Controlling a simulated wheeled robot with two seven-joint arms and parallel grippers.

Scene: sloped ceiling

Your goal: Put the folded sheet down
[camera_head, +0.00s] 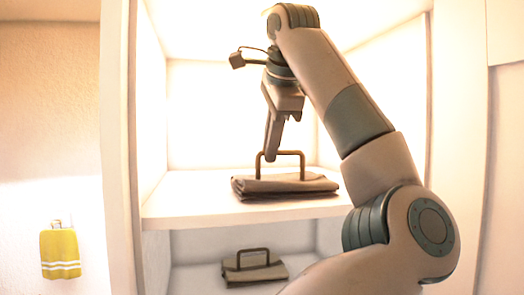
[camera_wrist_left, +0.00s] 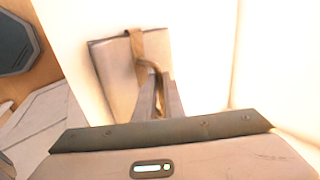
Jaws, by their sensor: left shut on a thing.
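The folded sheet (camera_head: 286,187) is a flat grey-brown bundle with a brown upright handle. It lies level at the upper shelf (camera_head: 190,200), near its front edge, on or just above the surface; I cannot tell which. My left gripper (camera_head: 271,156) points down from above and is shut on the handle's left part. In the left wrist view the sheet (camera_wrist_left: 112,68) shows beyond the fingertips (camera_wrist_left: 158,80), which meet at its handle. My right gripper is not in view.
A second similar folded bundle with a handle (camera_head: 254,270) lies on the lower shelf. The cabinet's side walls (camera_head: 152,110) bound the shelf left and right. Shelf room is free left of the sheet. A yellow towel (camera_head: 60,254) hangs on the left wall.

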